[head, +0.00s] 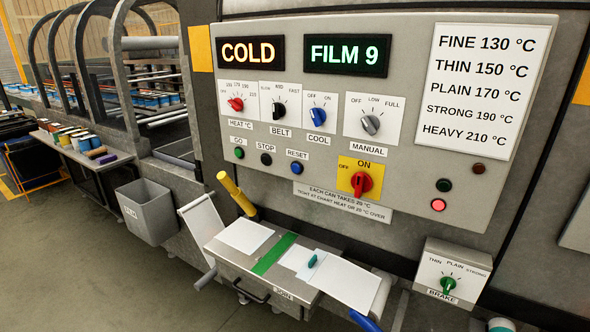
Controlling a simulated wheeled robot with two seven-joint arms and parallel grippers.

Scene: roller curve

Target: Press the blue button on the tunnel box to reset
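The blue button (297,168) sits on the grey front panel of the tunnel box (412,100), under a label reading RESET. It is at the right end of a row with a green GO button (239,153) and a black STOP button (266,159). Whether it is pushed in cannot be told. The displays read COLD (252,52) and FILM 9 (347,54). A red lamp (438,205) is lit at the lower right of the panel. Neither of my grippers shows in the head view, and nothing covers the button.
A joining bench (230,268) with white sheets, a green strip and a yellow handle (236,194) juts out below the panel. A red switch (362,184) is right of the button. A brake box (450,275) is lower right, a grey bin (146,210) left.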

